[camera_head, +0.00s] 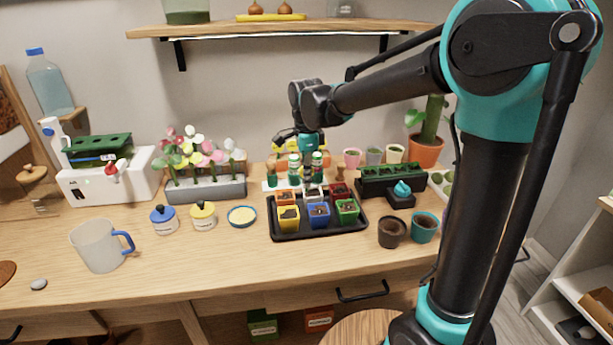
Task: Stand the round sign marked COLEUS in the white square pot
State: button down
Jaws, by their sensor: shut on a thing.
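My gripper (312,181) points down over the middle of the back row of pots in the black tray. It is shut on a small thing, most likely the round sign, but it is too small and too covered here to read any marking. The white square pot (313,195) is in the middle of the tray's back row, directly below my gripper and partly hidden by it. I cannot tell whether the held thing touches the soil.
The black tray (275,231) also holds orange, dark red, yellow, blue and green pots close around. Two round pots (391,232) stand to its right. A flower planter (206,189), two lidded jars and a mug (97,246) stand left. The table front is clear.

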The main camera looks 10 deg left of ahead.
jog(key=shift+f, duration=0.35)
dwell(0.3)
jog(key=c, duration=1.6)
grip_release()
jog(key=shift+o, duration=0.5)
jog(key=o, duration=0.3)
jog(key=shift+r, duration=3.5)
